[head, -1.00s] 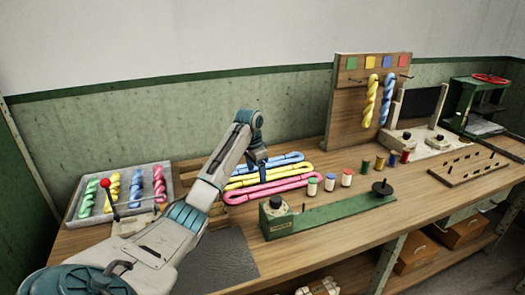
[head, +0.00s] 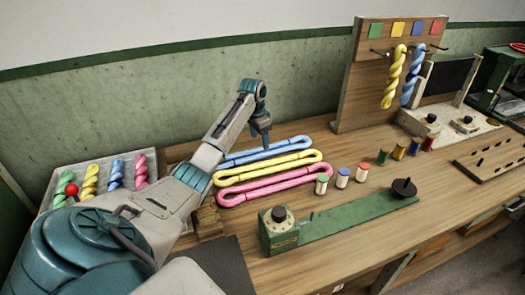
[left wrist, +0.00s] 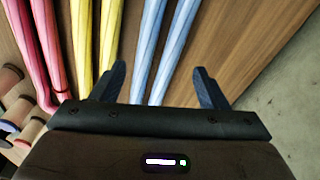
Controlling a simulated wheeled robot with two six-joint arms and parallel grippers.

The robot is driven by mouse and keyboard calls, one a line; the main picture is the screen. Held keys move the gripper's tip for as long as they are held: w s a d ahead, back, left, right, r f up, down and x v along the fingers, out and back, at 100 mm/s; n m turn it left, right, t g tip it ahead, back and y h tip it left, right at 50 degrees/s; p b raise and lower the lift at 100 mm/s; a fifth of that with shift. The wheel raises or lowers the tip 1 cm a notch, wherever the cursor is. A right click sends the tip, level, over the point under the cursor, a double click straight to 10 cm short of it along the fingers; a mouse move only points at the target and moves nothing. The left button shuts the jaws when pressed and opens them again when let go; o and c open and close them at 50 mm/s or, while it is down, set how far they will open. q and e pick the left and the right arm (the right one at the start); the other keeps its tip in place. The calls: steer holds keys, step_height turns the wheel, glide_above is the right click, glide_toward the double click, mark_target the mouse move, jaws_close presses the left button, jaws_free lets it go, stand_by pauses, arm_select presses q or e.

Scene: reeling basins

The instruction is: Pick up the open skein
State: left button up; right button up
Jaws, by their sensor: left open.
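Three open skeins lie side by side as long flat loops on the wooden bench: a blue one (head: 290,146) at the back, a yellow one (head: 290,162) in the middle and a pink one (head: 290,177) in front. My left gripper (head: 266,145) points down over the blue skein. In the left wrist view my left gripper (left wrist: 160,88) is open. The blue skein (left wrist: 155,45) runs between its fingers, and the yellow skein (left wrist: 92,40) passes by the left finger. The pink skein (left wrist: 40,50) is farther left. Contact cannot be told. My right gripper is not in view.
A tray (head: 150,160) of twisted skeins stands at the left. A green winder (head: 340,219) and several thread spools (head: 341,178) stand in front and right. A pegboard (head: 360,85) with hanging twisted skeins stands behind.

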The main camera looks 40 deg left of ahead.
mark_target(263, 152)
arm_select(q)
steer(key=f, duration=0.1)
steer(key=f+p, duration=0.1)
steer(key=f, duration=0.2)
steer(key=shift+w+d+f+p, duration=0.1)
steer(key=shift+w+d+p, duration=0.15)
steer(key=shift+w+p, duration=0.1)
steer(key=shift+f, duration=0.4)
steer(key=shift+w+f, duration=0.1)
steer(key=shift+f, duration=0.15)
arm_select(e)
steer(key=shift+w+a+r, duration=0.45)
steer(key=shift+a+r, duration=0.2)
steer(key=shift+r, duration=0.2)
arm_select(q)
steer(key=c, duration=0.6)
steer(key=shift+c, duration=0.8)
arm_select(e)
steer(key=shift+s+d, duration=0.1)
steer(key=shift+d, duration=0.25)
